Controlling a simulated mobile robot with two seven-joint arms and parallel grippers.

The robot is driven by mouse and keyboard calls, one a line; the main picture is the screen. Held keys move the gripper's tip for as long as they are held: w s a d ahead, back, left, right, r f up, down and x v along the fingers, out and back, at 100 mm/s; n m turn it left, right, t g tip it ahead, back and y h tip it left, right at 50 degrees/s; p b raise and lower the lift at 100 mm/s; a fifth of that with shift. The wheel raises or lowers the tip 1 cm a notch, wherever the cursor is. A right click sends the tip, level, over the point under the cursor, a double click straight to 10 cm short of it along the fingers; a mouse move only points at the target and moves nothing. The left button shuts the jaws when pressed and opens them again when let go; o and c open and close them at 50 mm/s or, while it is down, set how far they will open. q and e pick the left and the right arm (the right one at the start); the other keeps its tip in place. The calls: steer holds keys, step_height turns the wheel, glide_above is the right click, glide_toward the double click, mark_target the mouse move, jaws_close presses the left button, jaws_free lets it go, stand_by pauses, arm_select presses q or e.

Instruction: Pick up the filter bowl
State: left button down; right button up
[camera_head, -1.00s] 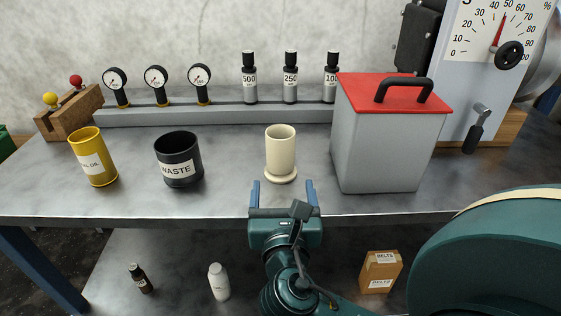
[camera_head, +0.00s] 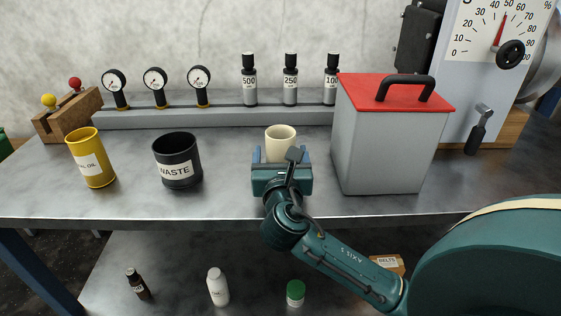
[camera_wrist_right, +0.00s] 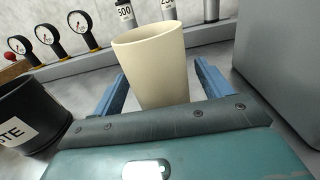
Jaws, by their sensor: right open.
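The filter bowl appears to be the cream cup-shaped vessel (camera_head: 281,142), standing upright on the grey bench. My right gripper (camera_head: 282,158) is open at the bowl's near side, with a blue finger on each side of it. In the right wrist view the bowl (camera_wrist_right: 152,62) stands between the two open fingers (camera_wrist_right: 160,82), with a visible gap at the right finger. The gripper hides the bowl's lower part and base in the head view. My left gripper is not in view.
A grey box with a red lid (camera_head: 388,135) stands close to the right of the bowl. A black WASTE cup (camera_head: 178,160) and a yellow can (camera_head: 91,157) stand to the left. Gauges and small dark bottles (camera_head: 290,78) line the back ledge (camera_head: 225,115).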

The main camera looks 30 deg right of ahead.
steer(key=shift+c, duration=0.4)
steer(key=c, duration=1.3)
steer(key=shift+r, duration=0.1)
steer(key=shift+c, duration=0.4)
steer(key=shift+r, duration=0.15)
